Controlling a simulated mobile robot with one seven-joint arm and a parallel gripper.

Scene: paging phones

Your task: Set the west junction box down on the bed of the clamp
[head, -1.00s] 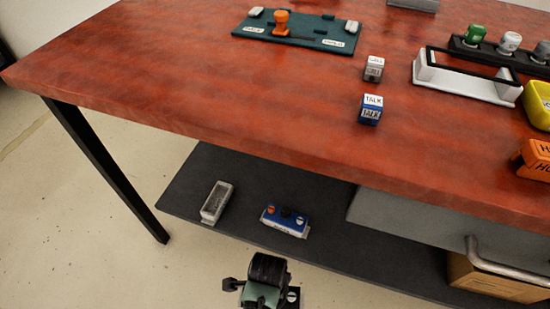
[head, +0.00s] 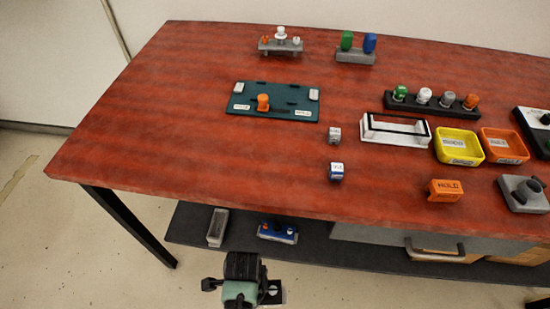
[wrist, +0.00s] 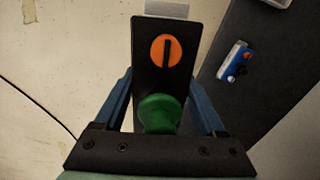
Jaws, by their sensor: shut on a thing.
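My gripper (wrist: 162,98) is shut on a black box (wrist: 143,55), which I take to be the west junction box. The box has an orange slotted knob, a green knob close to the gripper's palm and a pale tab at its far end. In the head view my gripper (head: 243,288) is low in front of the table, with the box partly hidden behind it. The clamp is not clearly marked; a white bracket with a black bar frame (head: 395,136) on the table may be it. Its bed looks empty.
The red table (head: 200,150) holds a green plate (head: 240,111), a grey and a blue small block, yellow (head: 458,146) and orange (head: 503,146) trays, and an orange block (head: 444,190). A dark lower shelf (head: 330,258) carries a blue box (head: 277,232). The table's front left is clear.

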